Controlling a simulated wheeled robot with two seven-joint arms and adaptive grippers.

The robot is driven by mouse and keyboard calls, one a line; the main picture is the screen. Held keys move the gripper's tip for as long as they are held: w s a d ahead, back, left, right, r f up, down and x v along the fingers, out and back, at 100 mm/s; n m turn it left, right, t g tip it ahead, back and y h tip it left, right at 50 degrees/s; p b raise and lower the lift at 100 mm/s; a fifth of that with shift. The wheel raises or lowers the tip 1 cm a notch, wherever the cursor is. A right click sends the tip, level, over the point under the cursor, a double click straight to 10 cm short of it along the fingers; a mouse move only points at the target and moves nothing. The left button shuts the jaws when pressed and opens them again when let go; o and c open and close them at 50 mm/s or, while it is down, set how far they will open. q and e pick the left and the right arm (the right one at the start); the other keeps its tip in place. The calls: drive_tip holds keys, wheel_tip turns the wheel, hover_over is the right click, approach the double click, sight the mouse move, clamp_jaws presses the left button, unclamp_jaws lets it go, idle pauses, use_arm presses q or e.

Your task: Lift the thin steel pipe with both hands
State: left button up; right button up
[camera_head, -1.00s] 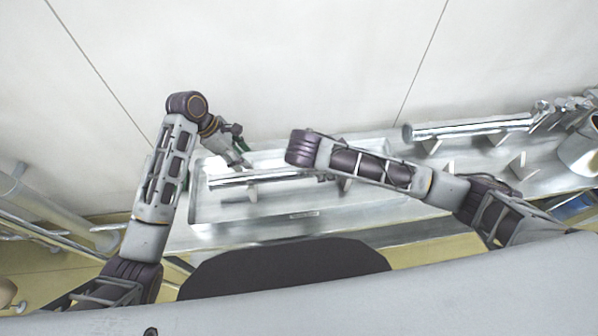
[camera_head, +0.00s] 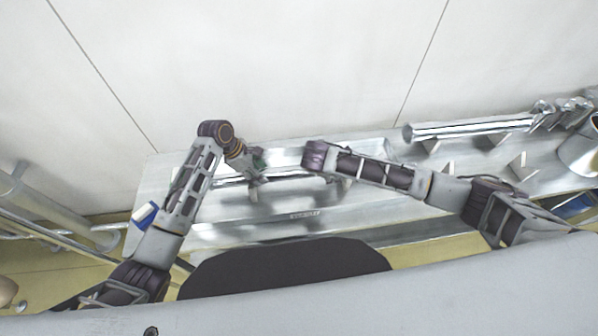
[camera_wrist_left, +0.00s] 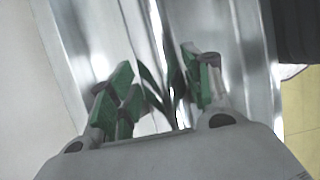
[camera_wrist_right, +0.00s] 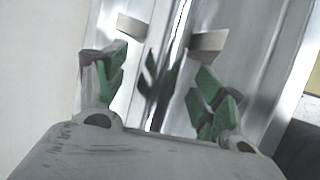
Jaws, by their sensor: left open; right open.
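The thin steel pipe (camera_head: 287,173) lies level on its supports over a shiny metal tray in the head view, partly hidden by my arms. My left gripper (camera_head: 256,164) is above the pipe, left of my right arm. In the left wrist view the pipe (camera_wrist_left: 157,35) runs between the open green fingers of the left gripper (camera_wrist_left: 160,84). In the right wrist view the pipe (camera_wrist_right: 179,35) runs between the open green fingers of my right gripper (camera_wrist_right: 158,78). The right gripper is mostly hidden behind its arm in the head view. Contact cannot be told.
A thicker steel pipe (camera_head: 470,129) rests on supports on the bench to the right. A metal cylinder (camera_head: 582,150) stands at the far right. A support (camera_wrist_right: 208,42) shows beside the thin pipe in the right wrist view. A plain wall (camera_head: 280,60) is behind the bench.

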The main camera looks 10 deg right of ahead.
use_arm(q)
drive_tip(key=shift+x, duration=1.45)
use_arm(e)
drive_tip(key=shift+x, duration=1.45)
use_arm(q)
clamp_jaws()
use_arm(e)
drive_tip(key=c, duration=1.1)
clamp_jaws()
use_arm(q)
drive_tip(key=shift+r, duration=0.15)
use_arm(e)
drive_tip(key=shift+w, duration=0.1)
